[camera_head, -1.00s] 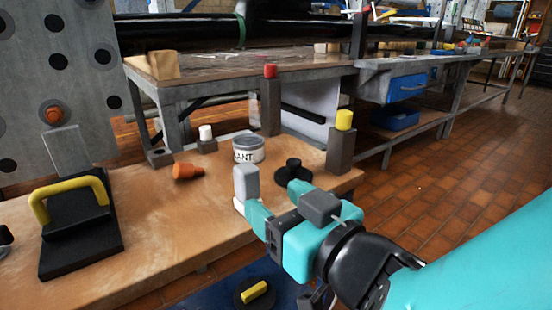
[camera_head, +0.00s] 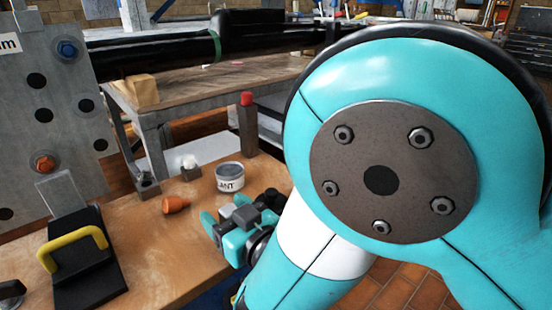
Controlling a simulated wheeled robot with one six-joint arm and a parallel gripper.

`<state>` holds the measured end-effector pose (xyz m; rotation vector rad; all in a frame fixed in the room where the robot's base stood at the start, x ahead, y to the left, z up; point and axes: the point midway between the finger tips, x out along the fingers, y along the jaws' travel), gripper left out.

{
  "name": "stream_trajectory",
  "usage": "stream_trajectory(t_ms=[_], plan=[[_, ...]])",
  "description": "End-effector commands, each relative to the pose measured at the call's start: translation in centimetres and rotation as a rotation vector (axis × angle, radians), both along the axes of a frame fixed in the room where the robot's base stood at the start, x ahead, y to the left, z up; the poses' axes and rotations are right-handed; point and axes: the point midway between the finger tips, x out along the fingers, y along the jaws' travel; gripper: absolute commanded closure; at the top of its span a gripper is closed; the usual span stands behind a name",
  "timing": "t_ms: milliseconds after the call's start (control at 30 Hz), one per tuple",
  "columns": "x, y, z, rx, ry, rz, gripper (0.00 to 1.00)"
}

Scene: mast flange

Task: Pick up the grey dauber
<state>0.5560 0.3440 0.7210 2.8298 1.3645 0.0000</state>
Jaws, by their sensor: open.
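The grey dauber (camera_head: 226,211) is a small block-like piece on the wooden bench, in front of the round tin. My gripper (camera_head: 223,213), with teal fingers, is open low over the bench. One finger shows to the left of the dauber and the other to its right, so it appears to lie between them. I cannot tell whether either finger touches it. My gripper's body hides the dauber's lower part.
A tin (camera_head: 230,178) stands just behind my gripper, with a dark knobbed piece (camera_head: 270,200) to its right. An orange plug (camera_head: 176,204) lies to the left. A red-topped post (camera_head: 247,128) stands behind. A yellow-handled black tool (camera_head: 80,262) is at left.

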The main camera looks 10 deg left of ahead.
Motion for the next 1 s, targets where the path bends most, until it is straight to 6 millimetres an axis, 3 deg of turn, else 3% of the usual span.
stream_trajectory(t_ms=[367,467,600,633,1000], plan=[[0.38,0.45,-0.14,0.000,0.000,0.000,0.36],[0.37,0.45,-0.13,0.000,0.000,0.000,0.55],[0.36,0.44,-0.12,0.000,0.000,0.000,0.87],[0.36,0.44,-0.11,0.000,0.000,0.000,0.90],[0.37,0.45,0.44,0.001,0.000,0.000,0.90]])
